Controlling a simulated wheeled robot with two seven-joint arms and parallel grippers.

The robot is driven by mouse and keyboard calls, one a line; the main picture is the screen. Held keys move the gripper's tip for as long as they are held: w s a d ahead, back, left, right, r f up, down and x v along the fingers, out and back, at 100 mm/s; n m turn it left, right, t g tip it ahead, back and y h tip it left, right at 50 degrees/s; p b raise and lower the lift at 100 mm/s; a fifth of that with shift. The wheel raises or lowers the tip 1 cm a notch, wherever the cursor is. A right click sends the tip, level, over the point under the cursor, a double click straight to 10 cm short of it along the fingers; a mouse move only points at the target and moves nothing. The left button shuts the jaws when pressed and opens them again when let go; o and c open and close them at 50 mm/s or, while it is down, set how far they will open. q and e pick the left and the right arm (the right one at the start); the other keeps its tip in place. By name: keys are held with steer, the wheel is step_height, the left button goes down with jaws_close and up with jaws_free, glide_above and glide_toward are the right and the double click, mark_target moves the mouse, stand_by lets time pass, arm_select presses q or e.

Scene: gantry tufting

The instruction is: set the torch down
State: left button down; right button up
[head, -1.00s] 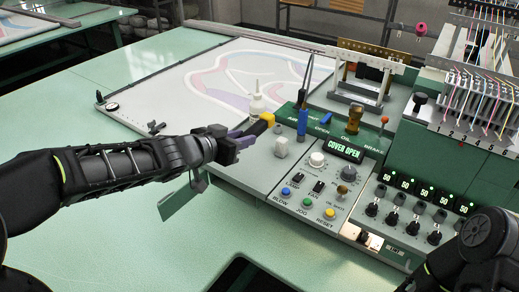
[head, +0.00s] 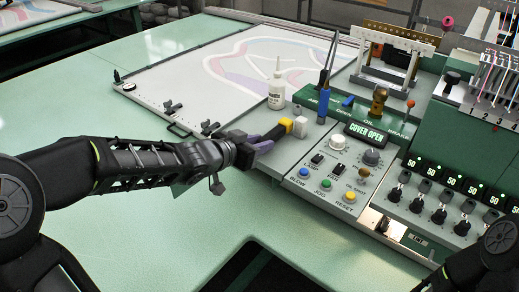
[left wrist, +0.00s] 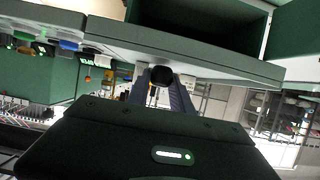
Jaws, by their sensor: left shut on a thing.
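The torch has a black body (head: 270,134) and a yellow head (head: 286,124). My left gripper (head: 256,143), with purple-grey fingers, is shut on it at the left edge of the grey control panel (head: 308,160). The head points right, close beside a small white block (head: 300,128). I cannot tell whether the torch touches the panel. In the left wrist view the fingers (left wrist: 166,88) close around the torch's dark round end (left wrist: 160,76). My right gripper is out of view; only part of that arm shows at the lower right.
A white bottle (head: 277,88) and a blue-handled tool (head: 322,105) stand behind the torch. Knobs and coloured buttons (head: 326,184) lie to the right. A framed patterned cloth (head: 190,85) lies behind. The green table (head: 90,120) is clear at left.

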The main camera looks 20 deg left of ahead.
arm_select(q)
steer(key=shift+f, duration=0.45)
steer(key=shift+f, duration=0.1)
steer(key=c, duration=1.1)
jaws_free()
steer(key=shift+f, duration=0.1)
steer(key=shift+c, duration=0.2)
steer(key=shift+r, duration=0.25)
steer(key=shift+s+a+r, duration=0.1)
steer(key=shift+s+a, duration=0.05)
steer(key=p+v, duration=0.4)
steer(key=v, duration=0.7)
steer(key=shift+s+p, duration=0.25)
steer(key=shift+p, duration=0.1)
